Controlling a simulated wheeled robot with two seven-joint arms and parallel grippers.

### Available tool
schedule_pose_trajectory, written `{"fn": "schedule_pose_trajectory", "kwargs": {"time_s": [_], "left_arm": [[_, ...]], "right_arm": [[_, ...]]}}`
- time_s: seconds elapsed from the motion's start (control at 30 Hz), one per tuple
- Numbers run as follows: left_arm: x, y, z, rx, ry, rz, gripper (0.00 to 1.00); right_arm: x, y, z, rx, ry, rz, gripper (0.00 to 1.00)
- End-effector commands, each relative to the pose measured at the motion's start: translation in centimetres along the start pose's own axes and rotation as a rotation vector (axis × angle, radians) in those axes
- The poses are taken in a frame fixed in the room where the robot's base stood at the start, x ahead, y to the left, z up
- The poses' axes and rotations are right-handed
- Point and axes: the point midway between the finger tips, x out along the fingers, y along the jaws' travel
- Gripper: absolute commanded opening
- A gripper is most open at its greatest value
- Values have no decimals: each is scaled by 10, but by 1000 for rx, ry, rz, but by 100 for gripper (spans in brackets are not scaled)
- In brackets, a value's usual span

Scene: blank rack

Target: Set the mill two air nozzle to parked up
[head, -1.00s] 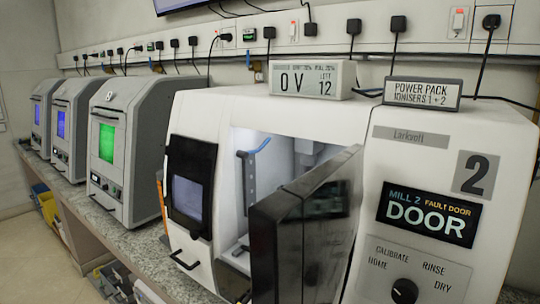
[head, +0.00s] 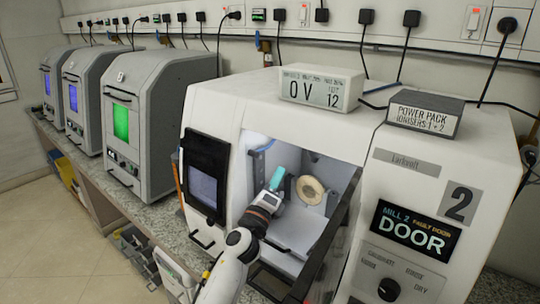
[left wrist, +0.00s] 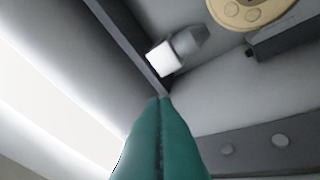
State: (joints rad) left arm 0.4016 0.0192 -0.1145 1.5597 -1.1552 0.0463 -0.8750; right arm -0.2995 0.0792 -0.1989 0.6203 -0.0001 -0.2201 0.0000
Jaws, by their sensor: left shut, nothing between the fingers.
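Mill two, the white machine marked 2 (head: 461,201), stands with its chamber open. My left gripper (head: 277,179) reaches inside the chamber, with its teal fingers shut and empty. The fingers also show in the left wrist view (left wrist: 160,140), touching each other, tips beside a dark bar (left wrist: 128,42). In the head view a bit of blue tube (head: 266,145) shows at the top left of the chamber. I cannot clearly make out the air nozzle or its position. A grey and white fitting (left wrist: 178,50) is near the fingertips in the wrist view; I cannot tell what it is.
A round beige disc (head: 311,190) is in the chamber, right of my gripper. The dark door (head: 335,245) stands open at the chamber's right. Several grey machines (head: 150,120) stand along the bench at left.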

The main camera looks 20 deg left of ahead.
Motion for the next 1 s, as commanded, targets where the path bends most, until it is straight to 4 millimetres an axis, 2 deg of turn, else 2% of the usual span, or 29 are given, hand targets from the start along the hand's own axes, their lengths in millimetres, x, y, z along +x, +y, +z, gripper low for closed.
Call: {"fn": "schedule_pose_trajectory", "kwargs": {"time_s": [0.03,0.13,0.2,0.4,0.87,1.0], "left_arm": [[13,2,-1,-2,2,1,0],[32,2,0,-3,1,2,0],[34,4,-17,3,1,-2,0],[37,2,-35,1,0,-1,0],[37,0,-38,0,1,0,0],[36,-2,-38,-2,8,10,0]], "right_arm": [[-2,1,0,0,0,1,32],[-3,2,0,1,0,2,32],[-17,3,2,1,0,4,32],[-26,2,2,0,0,3,32],[-26,-1,1,-2,1,-1,32],[-17,-2,0,-3,1,-2,32]]}}
